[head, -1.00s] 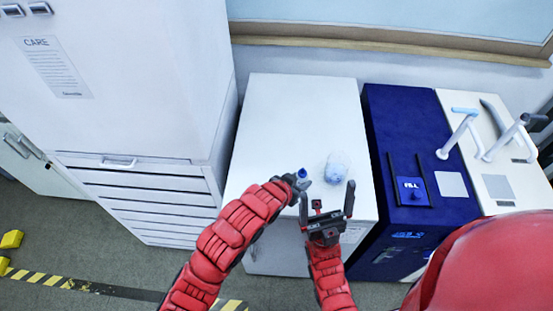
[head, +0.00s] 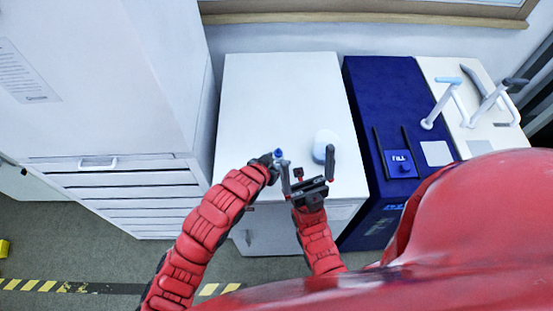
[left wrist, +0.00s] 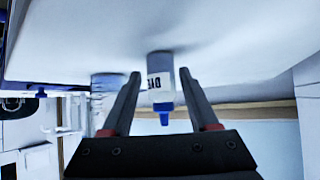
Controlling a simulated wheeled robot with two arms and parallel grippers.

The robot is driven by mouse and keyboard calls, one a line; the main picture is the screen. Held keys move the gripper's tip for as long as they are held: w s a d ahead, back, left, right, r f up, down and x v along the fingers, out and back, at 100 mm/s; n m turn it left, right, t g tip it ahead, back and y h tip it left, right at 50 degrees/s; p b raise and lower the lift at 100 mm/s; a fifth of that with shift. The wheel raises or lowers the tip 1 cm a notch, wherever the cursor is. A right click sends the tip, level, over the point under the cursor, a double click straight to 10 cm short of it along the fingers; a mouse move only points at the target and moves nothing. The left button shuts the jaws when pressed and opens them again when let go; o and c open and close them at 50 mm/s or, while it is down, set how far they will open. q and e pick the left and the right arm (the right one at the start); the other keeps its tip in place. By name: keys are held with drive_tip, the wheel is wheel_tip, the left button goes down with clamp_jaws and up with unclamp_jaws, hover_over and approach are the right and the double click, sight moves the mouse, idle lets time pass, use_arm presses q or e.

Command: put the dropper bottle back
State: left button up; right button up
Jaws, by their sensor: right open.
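The dropper bottle (left wrist: 161,82), white with a dark-lettered label and a blue cap and tip, shows in the left wrist view, which looks upside down. Its blue tip also shows in the head view (head: 279,153), near the front left of the white cabinet top (head: 285,95). My left gripper (left wrist: 160,75) has its fingers on either side of the bottle, with narrow gaps visible, so it looks open. In the head view my left gripper (head: 272,163) is beside the bottle. My right gripper (head: 308,170) is open and empty, just right of the bottle.
A whitish rounded container (head: 325,142) stands right of the bottle, behind my right gripper. A dark blue unit (head: 385,85) adjoins the cabinet at right, with a tall white drawer cabinet (head: 120,95) at left. The back of the cabinet top is clear.

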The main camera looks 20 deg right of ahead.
use_arm(q)
drive_tip(key=shift+o, duration=0.5)
drive_tip(key=shift+d, duration=0.1)
drive_tip(key=shift+w, duration=0.1)
drive_tip(key=shift+r, duration=0.2)
drive_tip(key=shift+s+a+r, duration=0.1)
drive_tip(key=shift+s+a, duration=0.1)
drive_tip(key=shift+a, duration=0.05)
drive_tip(key=b+v, duration=0.1)
drive_tip(key=v, duration=0.4)
drive_tip(key=shift+a, duration=0.15)
drive_tip(key=p+v, duration=0.6)
